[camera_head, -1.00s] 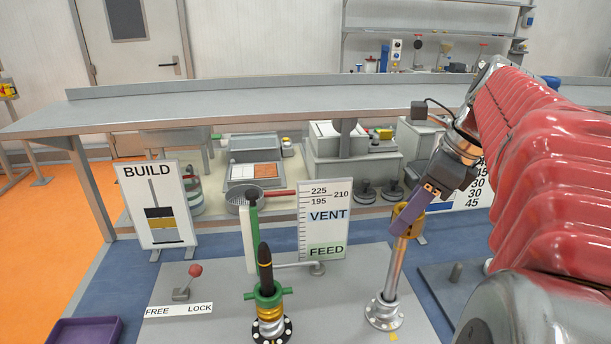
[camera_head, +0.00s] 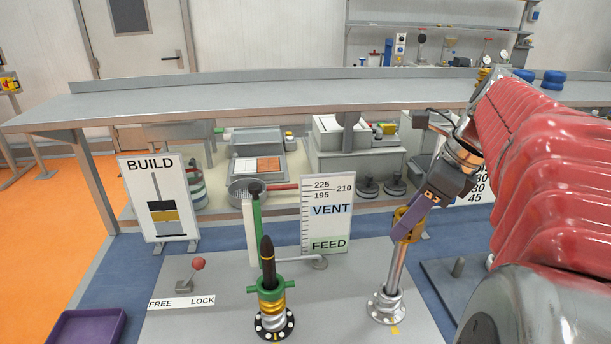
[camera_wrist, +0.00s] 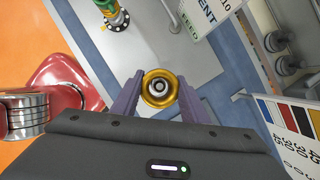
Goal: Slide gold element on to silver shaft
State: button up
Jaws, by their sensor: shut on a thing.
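The gold element (camera_head: 404,222) is a ring at the top of the silver shaft (camera_head: 395,272), which leans a little to the right and rises from a round flanged base. My gripper (camera_head: 402,232) has purple fingers and is shut on the gold element from its two sides. In the wrist view the gold element (camera_wrist: 147,88) sits between the fingertips, and the round silver shaft end (camera_wrist: 159,87) shows within its hole. It looks around the shaft's upper end. The exact depth of the overlap is hard to tell.
To the left stands a second post with a dark pointed top (camera_head: 267,250), a green collar (camera_head: 270,289) and gold rings. A red-knobbed lever (camera_head: 198,264) is beside the FREE/LOCK label. A BUILD sign (camera_head: 135,205) and a VENT/FEED board (camera_head: 327,190) stand behind. A purple tray (camera_head: 88,328) is front left.

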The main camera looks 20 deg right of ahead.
jog(key=shift+f, duration=0.2)
jog(key=shift+w+f, duration=0.1)
jog(key=shift+f, duration=6.45)
jog(key=o, duration=1.3)
jog(key=shift+f, duration=0.1)
notch_tip(320, 180, up, 7)
send_over(395, 268)
jog(key=s+d, duration=0.2)
jog(key=d, duration=0.1)
jog(key=shift+w+a+r, duration=0.1)
jog(key=shift+w+r, duration=0.05)
jog(key=shift+r, duration=0.05)
